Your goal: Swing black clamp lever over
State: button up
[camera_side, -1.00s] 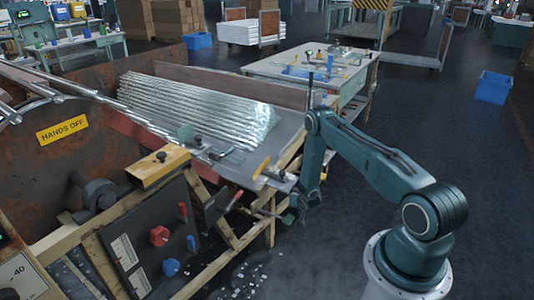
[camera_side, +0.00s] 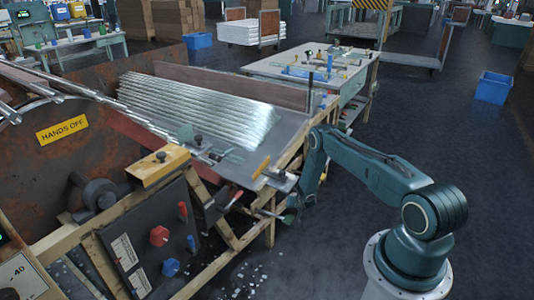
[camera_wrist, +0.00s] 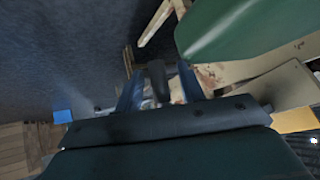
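My gripper (camera_side: 291,213) is low beside the front end of the wooden bench frame in the side view, small and partly lost against the dark floor. In the wrist view my gripper (camera_wrist: 160,74) shows two blue fingers standing apart. A dark upright piece, seemingly the black clamp lever (camera_wrist: 157,80), shows between the fingers, with a gap visible on each side. I cannot tell whether either finger touches it. In the side view the lever cannot be clearly picked out near the fingers.
A green rounded body (camera_wrist: 245,28) is close to the right finger in the wrist view. A sloping tray of glass tubes (camera_side: 200,110) lies above the bench frame. A control panel (camera_side: 150,240) with red and blue knobs stands left. Open floor (camera_side: 340,240) lies right.

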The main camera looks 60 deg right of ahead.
grip_shut()
jog(key=shift+a+r+y, duration=0.1)
jog(key=shift+y, duration=0.2)
jog(key=a+r+m+y, duration=0.3)
jog(key=a+r+y, duration=0.1)
jog(key=y, duration=0.8)
jog(key=shift+a+r, duration=0.2)
jog(key=shift+a, duration=0.1)
dwell(0.5)
jog(key=shift+a+r+m+y, duration=0.1)
jog(key=shift+r+m+y, duration=0.2)
jog(key=shift+y, duration=0.1)
dwell(0.4)
